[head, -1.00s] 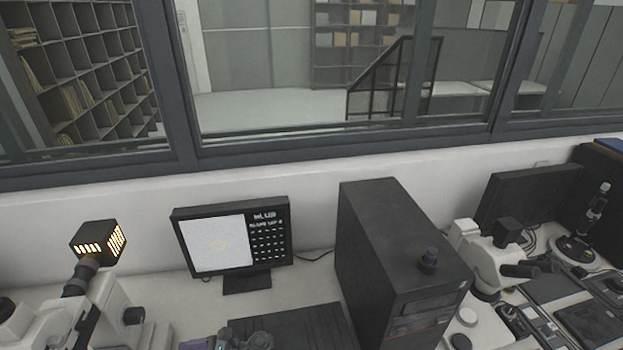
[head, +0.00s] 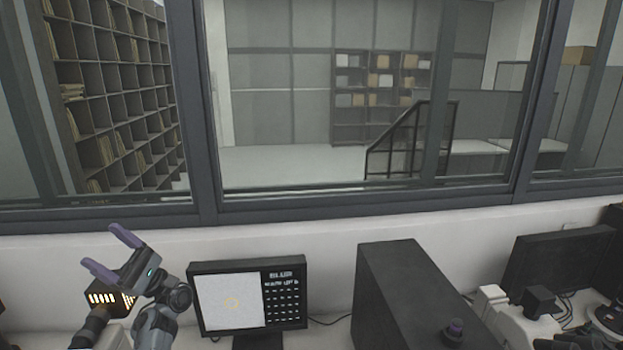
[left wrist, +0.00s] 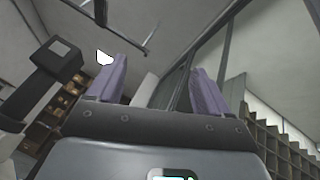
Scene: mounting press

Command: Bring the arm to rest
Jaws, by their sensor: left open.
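My left gripper (head: 110,255) is raised at the lower left of the head view, in front of the lit black box on top of the microscope there. Its two purple fingers are spread apart with nothing between them. In the left wrist view the open fingers (left wrist: 152,85) point up towards the ceiling and window frame, and the gap between them is empty. My right gripper is in neither current view.
A monitor (head: 248,297) stands right of my left arm, with a black computer tower (head: 405,295) further right. A microscope (head: 535,310) and dark monitor (head: 562,262) stand at the far right. The window frame (head: 370,205) runs behind the bench.

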